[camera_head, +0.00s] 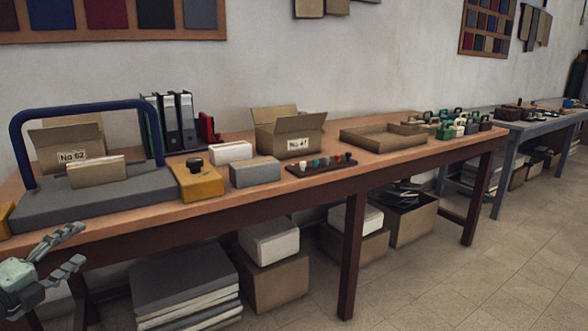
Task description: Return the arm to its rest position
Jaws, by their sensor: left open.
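My left gripper (62,255) shows at the lower left edge, in front of the wooden table (290,202). Its two fingers are spread apart and nothing is between them. It is apart from the things on the table. Most of the left arm is outside the picture. My right gripper is not in view.
A grey slab with a blue arch handle (88,107) lies close behind the gripper. A yellow block (198,184), open cardboard box (290,133) and shallow tray (375,137) stand farther right. Boxes (272,280) fill the space below. The floor at right (480,280) is clear.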

